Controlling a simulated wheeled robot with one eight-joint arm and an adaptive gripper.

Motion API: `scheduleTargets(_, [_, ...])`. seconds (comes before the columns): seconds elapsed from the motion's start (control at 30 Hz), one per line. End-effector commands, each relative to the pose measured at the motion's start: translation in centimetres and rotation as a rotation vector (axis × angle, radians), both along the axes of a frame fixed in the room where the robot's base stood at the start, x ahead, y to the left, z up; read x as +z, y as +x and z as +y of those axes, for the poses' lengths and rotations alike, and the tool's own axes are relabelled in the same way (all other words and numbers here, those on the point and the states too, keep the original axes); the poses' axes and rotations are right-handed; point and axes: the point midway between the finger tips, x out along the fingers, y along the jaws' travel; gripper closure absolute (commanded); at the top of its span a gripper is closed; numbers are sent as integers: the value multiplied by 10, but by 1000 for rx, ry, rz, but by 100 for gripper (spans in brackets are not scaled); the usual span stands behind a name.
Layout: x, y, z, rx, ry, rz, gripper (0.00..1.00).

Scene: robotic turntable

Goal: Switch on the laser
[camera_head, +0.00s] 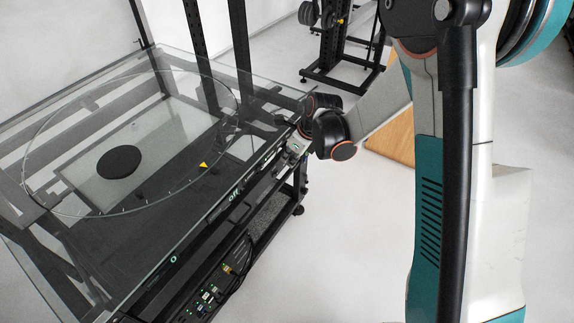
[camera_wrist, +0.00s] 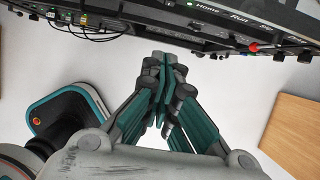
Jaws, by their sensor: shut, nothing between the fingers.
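The turntable's front control rail (camera_head: 205,215) runs along the near edge of the glass table in the head view, with small green lights and an "Off" label. In the wrist view the rail (camera_wrist: 215,22) crosses the top, with "Home" and "Run" labels. A red-tipped switch (camera_wrist: 254,46) sticks out from its right part; I cannot read a laser label beside it. My gripper (camera_wrist: 164,62) is shut and empty, its fingertips together below the rail and left of the red tip. In the head view my wrist is by the rail's far right end, its fingers not clearly visible.
The glass tabletop (camera_head: 62,112) carries a round disc plate with a black circle (camera_head: 119,161) and a yellow marker (camera_head: 203,165). A control box with cables (camera_head: 212,292) hangs below the rail. A wooden board (camera_wrist: 293,135) is at right. Pale floor lies between.

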Motion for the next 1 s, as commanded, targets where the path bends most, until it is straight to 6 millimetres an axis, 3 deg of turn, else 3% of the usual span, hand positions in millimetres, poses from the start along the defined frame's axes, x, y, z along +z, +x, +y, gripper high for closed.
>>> scheduleTargets(0.37, [-6,1,1,0,0,0,100])
scheduleTargets(0.9, [-97,23,29,0,0,0,100])
scheduleTargets(1.0, [-95,33,42,2,0,-1,100])
